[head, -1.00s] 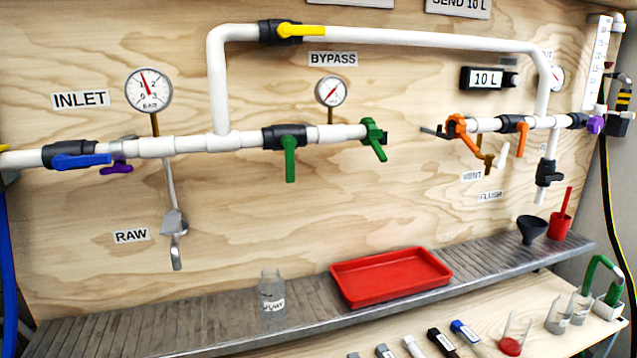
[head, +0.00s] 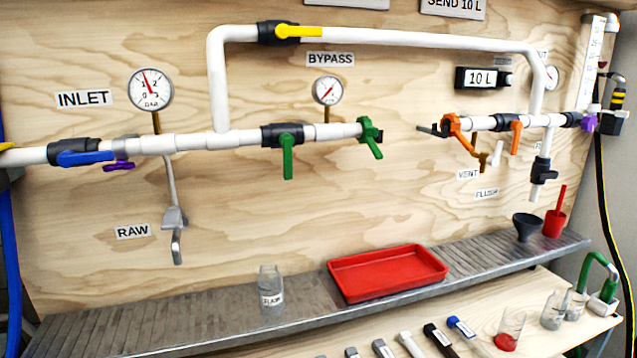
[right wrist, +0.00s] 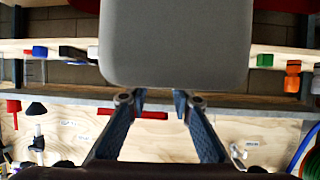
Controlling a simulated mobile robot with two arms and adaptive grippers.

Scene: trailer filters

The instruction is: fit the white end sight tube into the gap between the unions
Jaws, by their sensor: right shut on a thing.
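The gap lies in the white pipe line between the green union (head: 370,137) and the orange union (head: 453,128) in the head view. It is empty, with bare plywood behind. A pale, white-ended tube (head: 410,344) lies among several short tubes at the lower edge; only its end part is in frame. In the right wrist view my right gripper (right wrist: 158,98) has its fingers at a large grey rounded block (right wrist: 175,45) and is shut on it. I cannot tell what this block is. It hides much of the view behind. My left gripper is in neither view.
A red tray (head: 388,273) and a small bottle (head: 270,291) stand on the grey ledge (head: 200,318). Handled valves and gauges line the pipes.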

